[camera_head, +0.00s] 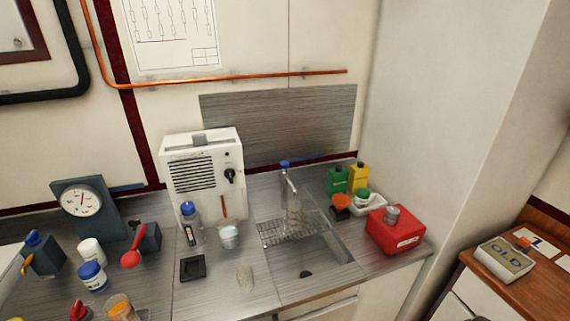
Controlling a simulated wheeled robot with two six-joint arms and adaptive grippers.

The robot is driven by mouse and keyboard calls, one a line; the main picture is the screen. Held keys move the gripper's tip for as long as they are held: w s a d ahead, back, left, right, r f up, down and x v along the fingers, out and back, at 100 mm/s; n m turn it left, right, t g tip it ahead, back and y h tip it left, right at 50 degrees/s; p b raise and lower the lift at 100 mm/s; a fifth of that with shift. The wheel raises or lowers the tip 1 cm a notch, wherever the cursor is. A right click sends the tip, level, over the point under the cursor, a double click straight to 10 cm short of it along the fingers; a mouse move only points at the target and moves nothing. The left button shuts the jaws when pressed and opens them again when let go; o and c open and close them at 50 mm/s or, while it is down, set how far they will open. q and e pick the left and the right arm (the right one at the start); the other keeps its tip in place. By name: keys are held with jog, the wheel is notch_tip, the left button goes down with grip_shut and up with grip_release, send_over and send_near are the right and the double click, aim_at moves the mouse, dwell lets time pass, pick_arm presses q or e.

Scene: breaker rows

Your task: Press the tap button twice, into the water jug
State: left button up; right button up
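The tap (289,183) stands upright behind the sink (307,262), with a small blue button (284,164) on its top. A clear vessel, seemingly the water jug (294,217), stands under the spout on the wire drainer (272,233). Its outline is faint, and I cannot tell whether it holds water. No hand or gripper of mine shows in this view, and nothing touches the tap or the jug.
Left of the sink stand a white boxy machine (204,171), a clear blue-capped bottle (191,226) and a cup (229,237). Right of it are a red box (394,233), a green container (337,180) and a yellow container (358,177). The counter's front left holds several jars.

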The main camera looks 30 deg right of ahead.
grip_shut()
jog(key=shift+d, duration=0.15)
dwell(1.0)
